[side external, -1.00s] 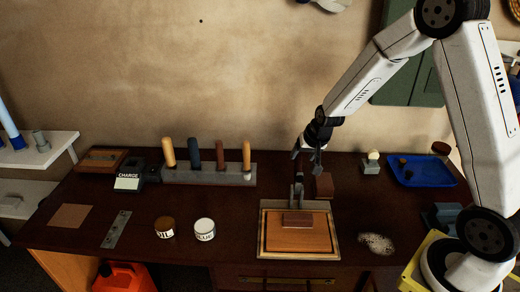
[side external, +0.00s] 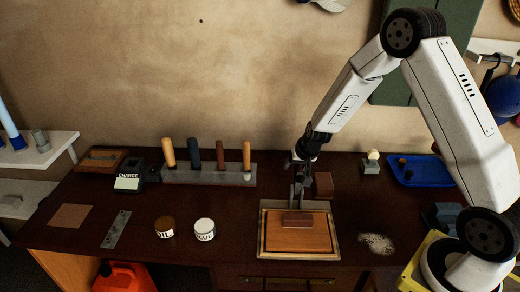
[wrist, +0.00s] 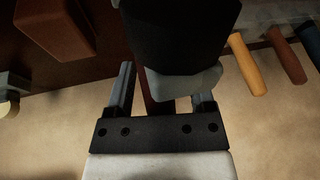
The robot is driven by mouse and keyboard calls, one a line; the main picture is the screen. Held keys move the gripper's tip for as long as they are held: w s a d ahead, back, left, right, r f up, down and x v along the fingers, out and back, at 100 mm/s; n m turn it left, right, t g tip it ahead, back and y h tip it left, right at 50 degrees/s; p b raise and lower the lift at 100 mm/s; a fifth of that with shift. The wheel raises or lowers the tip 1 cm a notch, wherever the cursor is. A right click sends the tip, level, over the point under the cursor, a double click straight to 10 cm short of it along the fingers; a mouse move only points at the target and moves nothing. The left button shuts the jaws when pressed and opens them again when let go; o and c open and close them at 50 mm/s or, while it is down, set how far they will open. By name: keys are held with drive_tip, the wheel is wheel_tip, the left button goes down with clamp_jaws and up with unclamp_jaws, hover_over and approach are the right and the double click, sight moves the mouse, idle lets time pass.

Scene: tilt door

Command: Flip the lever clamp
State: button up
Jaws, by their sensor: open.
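The lever clamp (side external: 298,190) is a grey metal upright at the back edge of a framed wooden board (side external: 270,232). My gripper (side external: 302,160) is open, pointing down at the top of the clamp. The side view does not show clearly whether it touches the lever, as the dark shapes overlap. In the wrist view, a dark reddish strip (wrist: 153,98) shows between two grey bars; I cannot tell whether it is the lever.
A brown box (side external: 323,185) stands close to the right of the clamp and shows in the wrist view (wrist: 62,25). A rack of handled tools (side external: 210,174) is to the left. Two round tins (side external: 204,230) and a blue tray (side external: 418,176) flank the area.

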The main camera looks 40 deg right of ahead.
clamp_jaws()
idle(1.4)
